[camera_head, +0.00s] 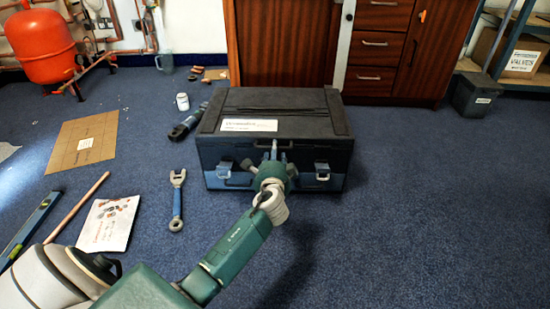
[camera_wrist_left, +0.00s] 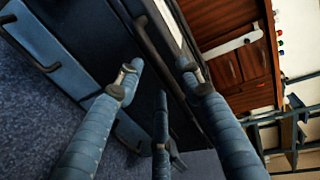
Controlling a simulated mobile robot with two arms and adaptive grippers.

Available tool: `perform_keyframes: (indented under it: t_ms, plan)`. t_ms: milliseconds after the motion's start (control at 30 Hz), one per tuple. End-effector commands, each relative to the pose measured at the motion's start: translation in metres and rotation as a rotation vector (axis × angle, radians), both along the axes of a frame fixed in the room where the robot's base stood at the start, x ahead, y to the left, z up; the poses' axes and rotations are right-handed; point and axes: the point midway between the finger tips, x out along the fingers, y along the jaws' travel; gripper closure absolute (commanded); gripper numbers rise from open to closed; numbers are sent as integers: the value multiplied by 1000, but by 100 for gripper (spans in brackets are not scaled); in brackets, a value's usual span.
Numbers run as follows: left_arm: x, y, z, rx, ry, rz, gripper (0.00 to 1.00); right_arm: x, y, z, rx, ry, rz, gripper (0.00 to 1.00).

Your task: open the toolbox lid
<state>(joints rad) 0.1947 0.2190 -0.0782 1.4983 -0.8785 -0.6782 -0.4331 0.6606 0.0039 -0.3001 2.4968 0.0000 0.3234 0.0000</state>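The black toolbox (camera_head: 275,125) stands on the blue carpet with its lid (camera_head: 290,101) down. A white label lies on the lid's front left, and two latches (camera_head: 223,170) (camera_head: 322,171) show on the front. My left gripper (camera_head: 274,153) is at the middle of the toolbox front, near the lid's front edge, and covers part of it. In the left wrist view, its fingers (camera_wrist_left: 158,78) are spread apart, with a dark handle bar (camera_wrist_left: 155,45) on the box just beyond them. I cannot tell whether any finger touches the handle. My right gripper is not in view.
A wrench (camera_head: 176,200), a dark tool (camera_head: 187,122) and a cardboard sheet (camera_head: 84,141) lie left of the toolbox. Wooden cabinets (camera_head: 285,45) stand close behind it. A small dark bin (camera_head: 476,96) is at the far right. The carpet to the right is clear.

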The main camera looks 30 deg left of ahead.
Motion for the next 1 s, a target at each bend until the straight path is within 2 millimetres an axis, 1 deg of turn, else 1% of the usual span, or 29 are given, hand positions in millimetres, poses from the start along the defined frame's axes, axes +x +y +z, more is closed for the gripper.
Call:
perform_keyframes:
  t_ms: [33, 167, 433, 467, 500, 633, 667, 867, 1000]
  plan:
    - [5, 3, -3, 2, -1, 0, 63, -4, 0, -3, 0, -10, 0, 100]
    - [11, 7, -3, 0, 0, 0, 63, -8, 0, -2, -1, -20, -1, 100]
    - [12, 8, -3, -1, 1, 0, 63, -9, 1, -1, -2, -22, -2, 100]
    - [12, 8, -3, -1, 1, 0, 65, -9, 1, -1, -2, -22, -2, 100]
    - [12, 8, -3, -1, 1, 0, 73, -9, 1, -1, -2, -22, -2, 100]
    - [12, 7, -3, -1, 1, 0, 99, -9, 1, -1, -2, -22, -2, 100]
    - [12, 7, -3, -1, 1, 0, 100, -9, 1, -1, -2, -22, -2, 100]
    - [12, 7, -3, -1, 2, 0, 100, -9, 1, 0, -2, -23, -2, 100]
    - [12, 7, 1, -3, 5, 0, 100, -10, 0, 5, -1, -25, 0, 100]
